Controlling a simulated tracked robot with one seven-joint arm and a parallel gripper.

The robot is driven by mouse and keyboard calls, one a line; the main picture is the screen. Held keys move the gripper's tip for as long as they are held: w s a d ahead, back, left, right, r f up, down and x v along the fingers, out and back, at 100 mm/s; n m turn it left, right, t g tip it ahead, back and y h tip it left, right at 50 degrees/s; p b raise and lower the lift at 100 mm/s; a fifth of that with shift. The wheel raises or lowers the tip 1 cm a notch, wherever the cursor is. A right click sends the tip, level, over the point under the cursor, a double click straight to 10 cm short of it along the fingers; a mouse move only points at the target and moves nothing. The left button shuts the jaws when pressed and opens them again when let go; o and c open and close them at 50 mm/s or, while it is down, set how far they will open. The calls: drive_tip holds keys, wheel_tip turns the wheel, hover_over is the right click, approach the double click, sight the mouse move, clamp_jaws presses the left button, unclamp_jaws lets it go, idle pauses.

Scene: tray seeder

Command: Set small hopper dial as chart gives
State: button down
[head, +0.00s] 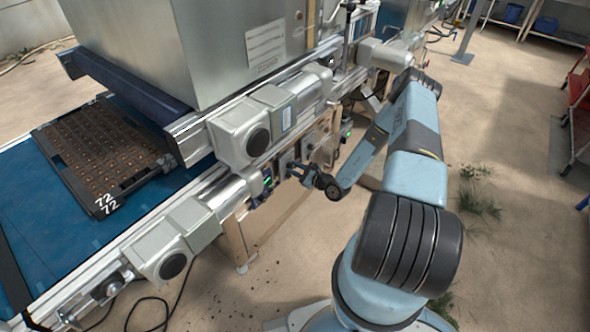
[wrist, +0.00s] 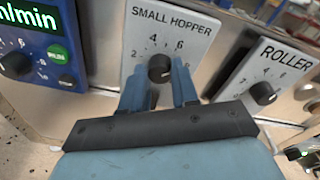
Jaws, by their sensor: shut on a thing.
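The small hopper dial is a black knob (wrist: 160,68) on a pale plate (wrist: 190,28) lettered SMALL HOPPER, in the upper middle of the wrist view. The numbers 4 and 6 show above the knob; its exact setting is too small to read. My gripper (wrist: 159,76) has its blue fingers on either side of the knob and is shut on it. In the head view my gripper (head: 293,168) reaches the panel under the conveyor. A white printed sheet (head: 266,44), possibly the chart, is on the grey hopper housing; its text is unreadable here.
A ROLLER dial (wrist: 262,93) is to the right, and a blue speed unit (wrist: 38,50) with a green display is to the left. A dark tray (head: 104,208) marked 72 lies on the blue belt (head: 115,255). Open floor lies right of my arm.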

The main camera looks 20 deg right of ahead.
drive_tip(key=shift+s+f, duration=0.1)
drive_tip(key=shift+f, duration=0.05)
drive_tip(key=c, duration=0.8)
unclamp_jaws()
drive_tip(key=shift+c, duration=0.2)
drive_tip(key=v, duration=1.3)
drive_tip(key=shift+s+d, duration=0.25)
